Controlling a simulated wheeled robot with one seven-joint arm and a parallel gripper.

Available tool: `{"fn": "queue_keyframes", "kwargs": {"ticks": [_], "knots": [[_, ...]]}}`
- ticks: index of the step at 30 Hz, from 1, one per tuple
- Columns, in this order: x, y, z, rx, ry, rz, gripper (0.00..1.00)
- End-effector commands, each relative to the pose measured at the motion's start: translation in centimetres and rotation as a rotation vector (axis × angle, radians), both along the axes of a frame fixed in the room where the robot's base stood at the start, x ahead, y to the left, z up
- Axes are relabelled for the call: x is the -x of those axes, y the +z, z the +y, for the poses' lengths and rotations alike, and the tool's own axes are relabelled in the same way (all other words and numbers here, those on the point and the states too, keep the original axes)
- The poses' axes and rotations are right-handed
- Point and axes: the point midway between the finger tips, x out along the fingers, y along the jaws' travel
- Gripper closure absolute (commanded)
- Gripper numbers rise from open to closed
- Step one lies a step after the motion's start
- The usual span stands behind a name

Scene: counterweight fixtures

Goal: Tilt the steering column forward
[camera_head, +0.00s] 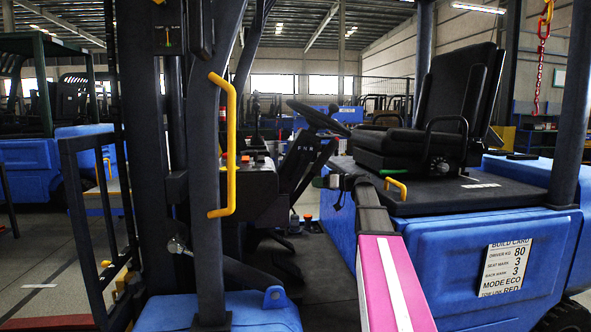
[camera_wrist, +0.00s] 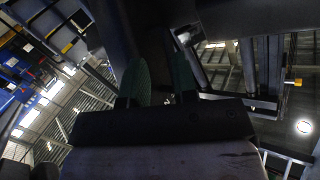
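The dark steering column (camera_head: 302,165) rises from the cab floor of the blue forklift in the head view. It carries a black steering wheel (camera_head: 318,116), which faces the seat. My gripper (camera_head: 325,182) is small in the head view, just right of the column and below the wheel. In the wrist view my gripper (camera_wrist: 160,82) shows two green-padded fingers standing apart, with a dark gap between them. I see nothing clearly clamped there. Dark parts fill the view beyond the fingertips. Whether the fingers touch the column, and any tilt lever, cannot be made out.
A black seat (camera_head: 440,115) stands right of the wheel on the blue body. A yellow grab handle (camera_head: 228,145) is on the dark front post. A build card (camera_head: 503,267) is on the side panel. The cab floor (camera_head: 315,255) below the column looks open.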

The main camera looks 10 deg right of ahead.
Motion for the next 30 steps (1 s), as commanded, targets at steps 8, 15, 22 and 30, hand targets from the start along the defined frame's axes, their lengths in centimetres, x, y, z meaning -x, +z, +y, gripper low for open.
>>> {"fn": "queue_keyframes", "kwargs": {"ticks": [8,15,22,30], "knots": [[-1.0,5.6,-1.8,-0.057,0.010,-0.143,0.74],[-2.6,5.5,0.9,-0.058,0.012,-0.141,0.74],[-4.7,5.4,4.4,-0.056,0.012,-0.139,0.74],[-6.1,5.4,6.9,-0.056,0.011,-0.139,0.74]]}}
